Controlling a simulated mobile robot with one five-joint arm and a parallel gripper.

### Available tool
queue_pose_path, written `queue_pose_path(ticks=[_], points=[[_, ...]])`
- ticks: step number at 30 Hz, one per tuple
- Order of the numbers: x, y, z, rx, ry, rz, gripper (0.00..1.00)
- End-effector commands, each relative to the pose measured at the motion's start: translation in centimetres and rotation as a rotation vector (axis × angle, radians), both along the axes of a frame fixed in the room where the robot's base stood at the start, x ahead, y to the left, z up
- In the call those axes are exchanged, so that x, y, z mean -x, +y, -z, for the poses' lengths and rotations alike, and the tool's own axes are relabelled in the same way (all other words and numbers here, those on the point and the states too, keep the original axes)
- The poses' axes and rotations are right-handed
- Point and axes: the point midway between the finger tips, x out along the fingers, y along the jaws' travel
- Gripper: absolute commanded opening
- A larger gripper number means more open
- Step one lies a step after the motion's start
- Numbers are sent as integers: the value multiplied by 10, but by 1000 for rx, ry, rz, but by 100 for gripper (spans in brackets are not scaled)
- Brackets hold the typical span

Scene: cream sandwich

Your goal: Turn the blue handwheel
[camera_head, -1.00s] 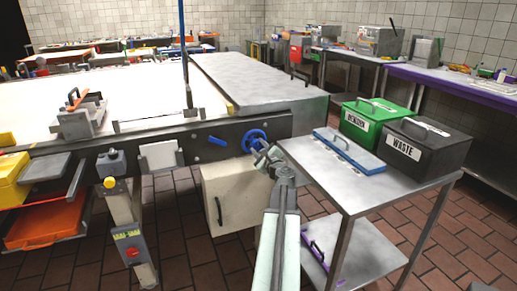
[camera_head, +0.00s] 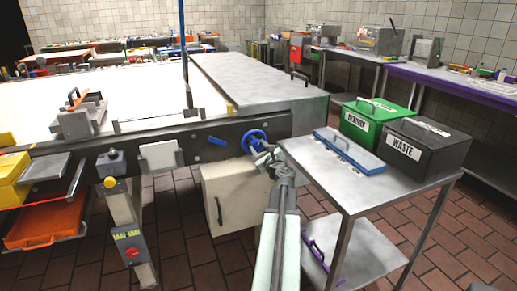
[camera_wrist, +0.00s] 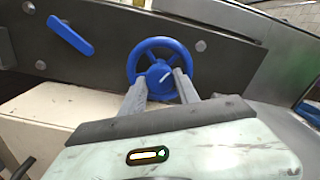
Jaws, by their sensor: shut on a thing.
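The blue handwheel (camera_head: 254,140) is mounted on the dark side panel of the long machine table. In the wrist view the handwheel (camera_wrist: 161,66) faces me, with its rim, spokes and a small pale handle near the hub in sight. My gripper (camera_head: 265,155) is at the wheel's lower right in the head view. In the wrist view its two fingers (camera_wrist: 160,88) reach over the lower part of the wheel. It is shut on part of the handwheel; the exact contact point is hard to see between the fingertips.
A blue lever (camera_wrist: 70,35) sits on the panel left of the wheel. A cream box (camera_head: 230,195) is below. A steel cart (camera_head: 350,190) at right carries a blue-edged tray (camera_head: 349,150), a green bin (camera_head: 375,125) and a black waste bin (camera_head: 425,150).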

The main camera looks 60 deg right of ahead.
Motion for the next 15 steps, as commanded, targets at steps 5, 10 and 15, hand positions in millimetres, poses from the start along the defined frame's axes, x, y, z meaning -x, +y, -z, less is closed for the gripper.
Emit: queue_pose_path(ticks=[5,10,15], points=[[-1,1,0,1,1,-3,43],[-1,1,0,1,1,-2,59],[0,1,0,1,1,-1,59]])
